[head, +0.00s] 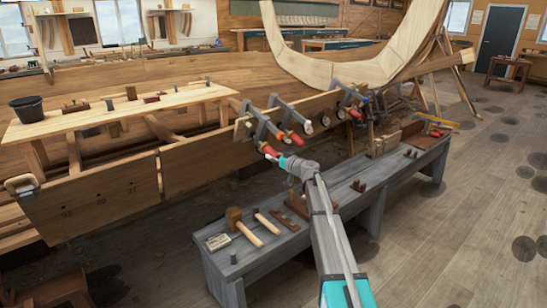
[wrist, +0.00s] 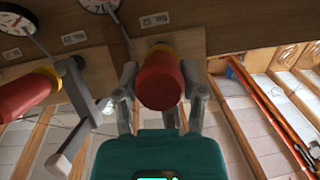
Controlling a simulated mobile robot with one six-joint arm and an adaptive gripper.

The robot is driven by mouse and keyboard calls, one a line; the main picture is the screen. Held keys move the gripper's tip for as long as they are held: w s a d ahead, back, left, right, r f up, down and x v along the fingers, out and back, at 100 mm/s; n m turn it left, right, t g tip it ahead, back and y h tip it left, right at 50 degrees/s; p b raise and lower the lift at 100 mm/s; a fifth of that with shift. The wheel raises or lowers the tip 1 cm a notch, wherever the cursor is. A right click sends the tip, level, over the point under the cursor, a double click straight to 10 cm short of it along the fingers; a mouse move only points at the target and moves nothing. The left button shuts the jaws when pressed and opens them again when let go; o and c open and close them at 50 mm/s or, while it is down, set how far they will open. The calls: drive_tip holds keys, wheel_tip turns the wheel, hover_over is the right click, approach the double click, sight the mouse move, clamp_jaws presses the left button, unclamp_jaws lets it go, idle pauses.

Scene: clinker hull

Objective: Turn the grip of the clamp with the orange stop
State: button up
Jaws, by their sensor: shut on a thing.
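Several grey clamps with red grips sit along the edge of the hull plank (head: 250,128). My gripper (head: 276,156) is at the nearest clamp's red grip (head: 267,149). In the wrist view my gripper (wrist: 158,95) is shut on a red grip (wrist: 158,82), its fingers on both sides. A yellow-orange collar (wrist: 160,49) shows at the grip's far end. A neighbouring red grip (wrist: 25,95) with a yellow collar and grey frame is at the left, apart from my gripper.
Round white dials (wrist: 15,18) and small labels are on the wood. A grey bench (head: 285,235) below my arm holds mallets (head: 244,226) and small blocks. Another red grip (head: 297,140) is close to the right. The floor at the right is mostly open.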

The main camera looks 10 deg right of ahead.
drive_tip(key=m+g+y+b, duration=0.1)
drive_tip(key=m+y, duration=0.1)
drive_tip(key=shift+w+f+m+y, duration=0.1)
drive_tip(key=shift+m+y, duration=0.2)
drive_tip(key=shift+m, duration=0.1)
drive_tip(key=shift+m+g+y+b, duration=0.7)
drive_tip(key=shift+m+y, duration=0.2)
drive_tip(key=shift+m, duration=0.2)
drive_tip(key=o, duration=1.1)
drive_tip(key=shift+o, duration=0.2)
